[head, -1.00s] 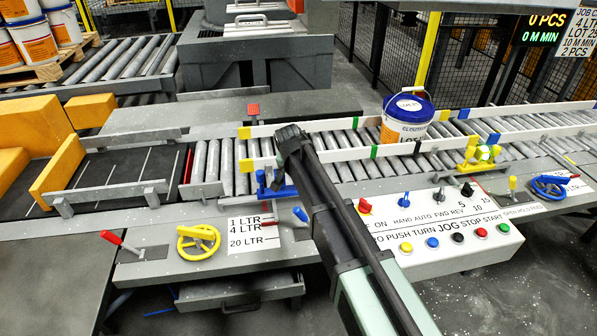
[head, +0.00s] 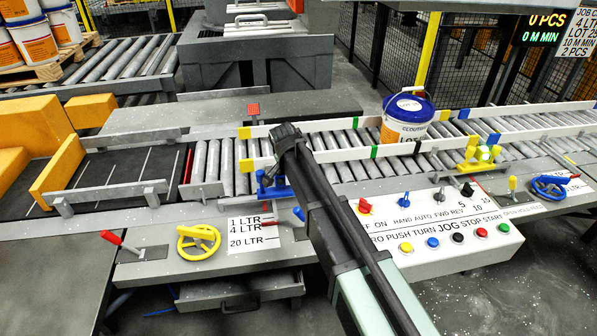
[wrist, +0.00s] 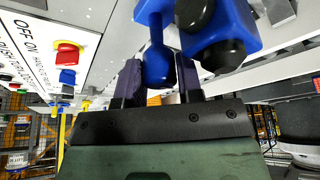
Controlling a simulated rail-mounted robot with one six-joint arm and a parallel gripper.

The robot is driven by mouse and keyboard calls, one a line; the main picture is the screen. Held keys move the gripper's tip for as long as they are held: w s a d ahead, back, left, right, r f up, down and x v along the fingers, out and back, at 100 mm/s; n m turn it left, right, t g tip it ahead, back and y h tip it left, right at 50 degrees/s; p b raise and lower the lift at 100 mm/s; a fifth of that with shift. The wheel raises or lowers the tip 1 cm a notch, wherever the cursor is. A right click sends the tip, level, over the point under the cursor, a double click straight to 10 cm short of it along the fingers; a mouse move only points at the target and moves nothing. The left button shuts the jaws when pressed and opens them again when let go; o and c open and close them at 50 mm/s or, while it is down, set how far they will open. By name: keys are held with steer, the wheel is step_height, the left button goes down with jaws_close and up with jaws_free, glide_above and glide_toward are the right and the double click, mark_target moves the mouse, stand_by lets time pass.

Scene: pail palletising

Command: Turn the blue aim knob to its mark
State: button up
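In the head view the blue bracket (head: 273,190) sits at the conveyor's near rail, partly behind my arm. My gripper's fingertips and the knob's mark cannot be made out there.
A control panel (head: 440,228) with knobs and buttons lies to the right. A yellow handwheel (head: 198,242) and a red lever (head: 122,243) are at the left. A white pail (head: 405,122) stands on the rollers. A blue handle (head: 299,213) is close beside my arm.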

steer(key=shift+o, duration=0.4)
steer(key=p+v, duration=1)
steer(key=shift+r, duration=0.4)
steer(key=shift+s+a, duration=0.1)
steer(key=shift+s, duration=0.05)
steer(key=s+d+f+n+g+y, duration=0.1)
steer(key=s+d+n, duration=0.5)
steer(key=s+d, duration=1.7)
steer(key=shift+s+f+g+y, duration=0.2)
steer(key=shift+g+y, duration=0.5)
steer(key=shift+g, duration=0.7)
